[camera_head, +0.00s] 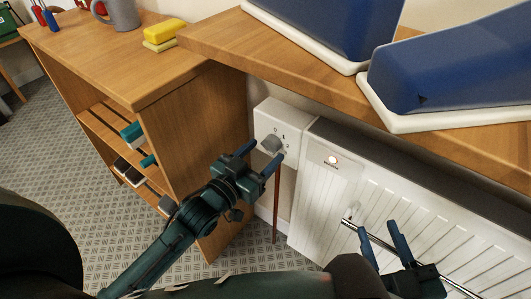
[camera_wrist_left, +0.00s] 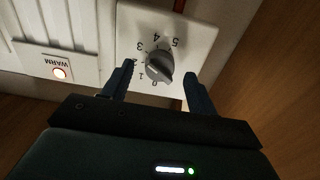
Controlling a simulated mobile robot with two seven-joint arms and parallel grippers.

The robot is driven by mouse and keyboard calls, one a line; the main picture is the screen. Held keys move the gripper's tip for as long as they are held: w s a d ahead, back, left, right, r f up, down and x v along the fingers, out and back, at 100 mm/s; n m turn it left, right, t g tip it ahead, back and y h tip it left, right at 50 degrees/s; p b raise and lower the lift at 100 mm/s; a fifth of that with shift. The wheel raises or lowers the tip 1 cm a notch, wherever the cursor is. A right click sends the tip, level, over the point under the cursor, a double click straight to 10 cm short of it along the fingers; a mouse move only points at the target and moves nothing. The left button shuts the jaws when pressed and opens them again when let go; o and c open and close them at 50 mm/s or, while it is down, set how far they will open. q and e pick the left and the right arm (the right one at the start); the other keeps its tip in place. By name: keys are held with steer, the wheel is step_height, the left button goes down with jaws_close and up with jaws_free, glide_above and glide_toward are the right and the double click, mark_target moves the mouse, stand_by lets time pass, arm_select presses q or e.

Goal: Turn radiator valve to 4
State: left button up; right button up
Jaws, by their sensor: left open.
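The radiator valve is a round grey knob (camera_head: 271,144) on a white plate (camera_head: 291,117) at the radiator's left end. In the left wrist view the knob (camera_wrist_left: 159,67) sits on its plate (camera_wrist_left: 202,28) with numbers 0 to 5 around it, seen upside down. My left gripper (camera_head: 263,153) is open in front of the knob. In the left wrist view its fingers (camera_wrist_left: 158,72) stand either side of the knob, with gaps.
The white radiator (camera_head: 318,205) has a lit warm lamp (camera_head: 332,160) and a metal rail (camera_head: 380,243) near my right gripper. A wooden shelf above carries blue and white objects (camera_head: 450,70). A wooden cabinet (camera_head: 190,125) stands left of the valve, with a yellow sponge (camera_head: 165,31) on top.

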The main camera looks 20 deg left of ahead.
arm_select(q)
steer(key=shift+x, duration=0.85)
arm_select(e)
steer(key=shift+a, duration=0.15)
arm_select(q)
steer(key=c, duration=1)
